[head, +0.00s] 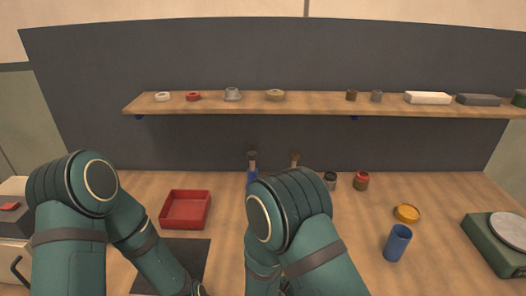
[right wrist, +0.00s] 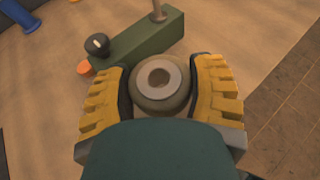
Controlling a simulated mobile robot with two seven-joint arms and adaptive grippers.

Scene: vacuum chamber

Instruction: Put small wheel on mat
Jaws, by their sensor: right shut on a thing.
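A small wheel (right wrist: 158,84), olive-grey with a paler hub and a hole in the middle, is between the yellow padded fingers of my right gripper (right wrist: 160,88) in the right wrist view. The gripper is shut on it, one finger on each side. In the head view my right forearm hides this gripper and the wheel. A dark mat (head: 192,254) lies at the front of the table, left of centre, partly covered by my left arm. My left gripper is out of view beyond the bottom edge.
A red tray (head: 185,209) stands behind the mat. A blue cup (head: 397,243), a yellow dish (head: 407,213) and a green scale (head: 497,243) are on the right. A shelf (head: 320,104) with several small parts crosses the back. The right wrist view shows a green block (right wrist: 135,47) with a black knob.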

